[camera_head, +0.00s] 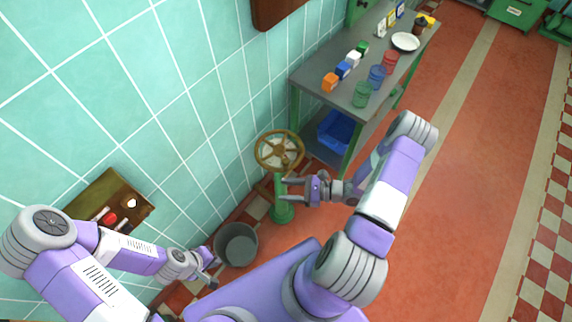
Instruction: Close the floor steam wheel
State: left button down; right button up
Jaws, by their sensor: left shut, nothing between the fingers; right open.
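The floor steam wheel (279,138) is a round brass-coloured handwheel with spokes, on top of a green pedestal (281,206) standing on the floor near the tiled wall. My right gripper (284,191) is open and points left, just below the wheel in the picture, with its fingers in front of the pedestal. I cannot tell whether a finger touches the pedestal. My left gripper (213,274) is shut and empty, at lower left, close to the grey bucket and away from the wheel.
A grey bucket (237,262) stands on the floor left of the pedestal. A grey-topped table (340,101) with blocks, cups and a white plate (405,41) stands behind right, a blue crate (337,140) beneath it. A wooden panel (146,207) is at left. Red floor at right is clear.

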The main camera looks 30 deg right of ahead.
aim_at(286, 163)
jog(key=w+d+r+m+t+h, duration=0.1)
jog(key=w+d+m+t+h, duration=0.15)
jog(key=d+m+t, duration=0.4)
jog(key=w+a, duration=0.1)
jog(key=w, duration=0.1)
jog(key=w+n, duration=0.1)
jog(key=w, duration=0.1)
jog(key=w+a+n+g+b, duration=0.1)
jog(key=w, duration=0.1)
jog(key=shift+a+r+n+h, duration=0.1)
jog(key=shift+a+n+h, duration=0.15)
jog(key=shift+a+h, duration=0.1)
jog(key=shift+d, duration=0.1)
jog(key=shift+c, duration=0.2)
grip_shut()
